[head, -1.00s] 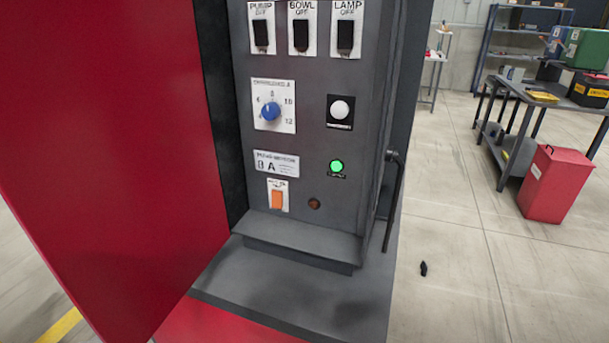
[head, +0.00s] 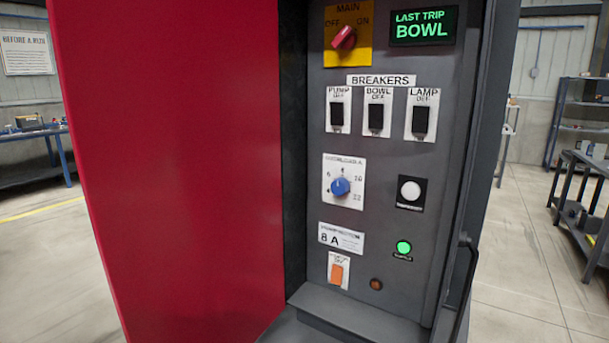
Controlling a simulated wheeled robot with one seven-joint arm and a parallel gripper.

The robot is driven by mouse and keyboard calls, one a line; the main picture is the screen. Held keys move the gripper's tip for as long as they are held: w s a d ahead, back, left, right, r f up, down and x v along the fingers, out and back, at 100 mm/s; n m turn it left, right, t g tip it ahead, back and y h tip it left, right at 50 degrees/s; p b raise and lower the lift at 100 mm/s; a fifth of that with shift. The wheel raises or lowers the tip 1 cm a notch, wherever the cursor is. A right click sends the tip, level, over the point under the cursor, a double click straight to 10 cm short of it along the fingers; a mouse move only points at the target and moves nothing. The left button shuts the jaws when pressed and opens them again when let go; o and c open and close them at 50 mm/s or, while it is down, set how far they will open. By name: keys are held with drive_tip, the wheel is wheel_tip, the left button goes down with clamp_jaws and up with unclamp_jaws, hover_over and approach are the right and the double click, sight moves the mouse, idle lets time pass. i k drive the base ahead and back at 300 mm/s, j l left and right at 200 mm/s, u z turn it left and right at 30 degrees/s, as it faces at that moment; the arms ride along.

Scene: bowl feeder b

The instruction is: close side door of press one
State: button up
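The side door of press one appears to be the large red panel (head: 170,170) on the left of the head view. It stands open, swung out to the left of the grey control panel (head: 390,260). The panel's face is fully exposed, with a red main switch (head: 343,37), three black breakers (head: 376,117), a blue dial (head: 340,187) and a lit green lamp (head: 404,247). A dark bar-like handle (head: 462,275) shows at the panel's right edge. My gripper is not in view.
A blue workbench (head: 35,180) stands far behind on the left. Dark shelving (head: 580,110) and a grey table (head: 575,215) stand at the right. The floor (head: 525,260) between the cabinet and the table is clear.

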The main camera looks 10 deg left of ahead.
sight(173, 108)
drive_tip(key=i+j+u, duration=0.1)
drive_tip(key=j, duration=0.3)
drive_tip(key=i+j, duration=0.3)
drive_tip(key=i+j+u, duration=0.15)
drive_tip(key=j, duration=0.35)
drive_tip(key=i+j+u, duration=0.1)
drive_tip(key=i+j, duration=0.15)
drive_tip(key=j, duration=0.15)
drive_tip(key=k+u, duration=0.35)
drive_tip(key=k+j+u, duration=0.35)
drive_tip(key=k+l, duration=0.05)
drive_tip(key=l, duration=0.05)
